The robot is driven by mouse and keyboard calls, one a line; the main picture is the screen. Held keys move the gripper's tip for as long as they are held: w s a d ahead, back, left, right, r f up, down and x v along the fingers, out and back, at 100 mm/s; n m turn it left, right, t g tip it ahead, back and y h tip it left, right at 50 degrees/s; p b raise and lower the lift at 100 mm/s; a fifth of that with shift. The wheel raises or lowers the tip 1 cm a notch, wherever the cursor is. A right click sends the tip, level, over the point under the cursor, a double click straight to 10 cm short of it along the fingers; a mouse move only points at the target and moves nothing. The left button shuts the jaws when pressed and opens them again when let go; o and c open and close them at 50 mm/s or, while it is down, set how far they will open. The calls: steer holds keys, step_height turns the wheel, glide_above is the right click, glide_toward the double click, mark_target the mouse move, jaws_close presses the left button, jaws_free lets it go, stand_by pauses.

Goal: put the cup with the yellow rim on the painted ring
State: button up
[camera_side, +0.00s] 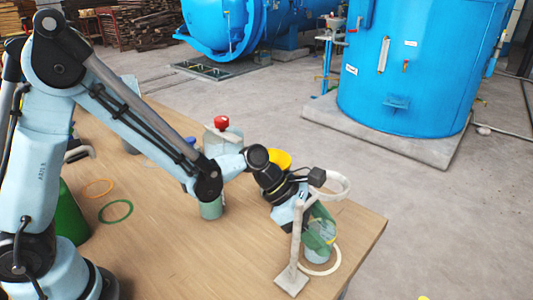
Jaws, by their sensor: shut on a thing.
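My gripper (320,222), with green fingers, points down near the table's right corner. It is shut on a pale grey-green cup (318,256). A little yellow shows at the cup's top between the fingers, and the rest of its rim is hidden. A cream painted ring (338,262) lies on the table around the cup's lower end in this view. The cup's base appears over the ring's inside; I cannot tell whether it touches the table. An orange ring (98,188) and a green ring (115,211) lie at the table's left.
A stand with a square foot (291,280) and a white hoop (345,187) rises close beside my gripper. Another grey-green cup (211,210) and a yellow object (280,158) are partly behind my arm. A red-knobbed vessel (222,124) stands farther back. The table's front middle is clear.

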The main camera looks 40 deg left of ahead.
steer(key=shift+f, duration=0.15)
steer(key=o, duration=1)
steer(key=v, duration=1.2)
steer(key=shift+s+a+r+m+t+y, duration=0.25)
steer(key=shift+s+a+m+t+y, duration=0.75)
steer(key=shift+a+m, duration=2.05)
steer(key=shift+s+a+r+m+t+y, duration=0.25)
steer(key=shift+s+a+m+y, duration=1.5)
steer(key=shift+m, duration=2.65)
steer(key=shift+s+a+r+m+t+y, duration=0.25)
steer(key=shift+s+a+m+t+y, duration=0.4)
steer(key=shift+s+a+m+y, duration=2.15)
